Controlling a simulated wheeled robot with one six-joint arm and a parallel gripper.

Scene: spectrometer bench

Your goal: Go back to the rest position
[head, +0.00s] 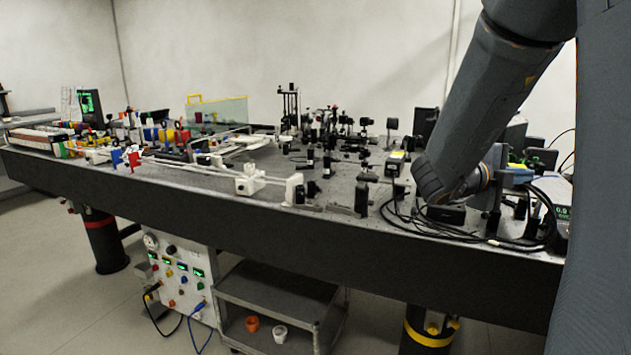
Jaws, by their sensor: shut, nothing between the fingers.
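My dark grey arm comes down from the top right and bends at a joint over the right part of the optical bench (250,208). Beyond that joint the arm runs a short way to the right, in front of black equipment. I cannot make out my gripper or its fingers in the head view. No held object shows.
Several black optical mounts (310,158) crowd the bench's middle. Black cables (470,232) lie looped below my arm. A clear panel (222,114) stands at the back left. A grey cart (275,292) and a white control box (180,275) sit below the bench. Floor at front left is clear.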

